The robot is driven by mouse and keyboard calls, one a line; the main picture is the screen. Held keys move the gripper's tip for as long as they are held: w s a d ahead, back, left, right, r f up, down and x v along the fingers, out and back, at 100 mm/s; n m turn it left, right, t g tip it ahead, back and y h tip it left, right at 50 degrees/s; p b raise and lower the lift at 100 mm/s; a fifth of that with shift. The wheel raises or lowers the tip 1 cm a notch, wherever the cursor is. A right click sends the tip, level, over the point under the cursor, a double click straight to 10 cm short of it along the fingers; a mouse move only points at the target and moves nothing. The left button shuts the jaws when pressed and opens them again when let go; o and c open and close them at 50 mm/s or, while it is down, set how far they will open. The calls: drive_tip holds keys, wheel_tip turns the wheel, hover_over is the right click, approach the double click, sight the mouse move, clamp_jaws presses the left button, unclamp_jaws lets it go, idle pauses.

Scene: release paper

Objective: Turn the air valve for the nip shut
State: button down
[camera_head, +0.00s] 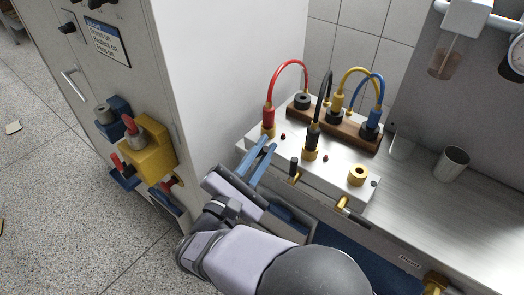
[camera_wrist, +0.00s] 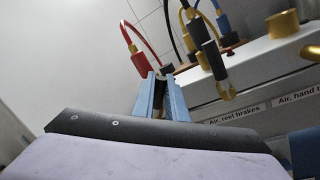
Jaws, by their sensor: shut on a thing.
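My gripper (camera_head: 269,144) has its two blue fingers at the left front of the grey air manifold (camera_head: 325,175). In the wrist view the fingers (camera_wrist: 161,76) are closed around a small dark piece, seemingly the handle of the leftmost valve. The fingers hide most of that valve, and no nip label is legible. To its right stands a second valve's black lever (camera_head: 294,162), pointing up, above the label "Air, reel brakes" (camera_wrist: 234,115). A third valve, brass (camera_head: 343,203), is further right, over a partly cut label, "Air, hand t...".
Red (camera_head: 268,117), black (camera_head: 313,135), yellow and blue hoses rise behind the valves to a wooden block (camera_head: 342,134). A brass ring (camera_head: 358,174) sits on the manifold. A metal cup (camera_head: 452,163) stands on the bench at right. A white cabinet wall (camera_head: 225,80) is close at left.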

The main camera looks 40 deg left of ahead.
drive_tip(key=c, duration=1.8)
unclamp_jaws()
drive_tip(key=shift+o, duration=0.2)
drive_tip(key=shift+r+n+p, duration=0.15)
drive_tip(key=shift+n+p, duration=0.15)
drive_tip(key=shift+p, duration=0.15)
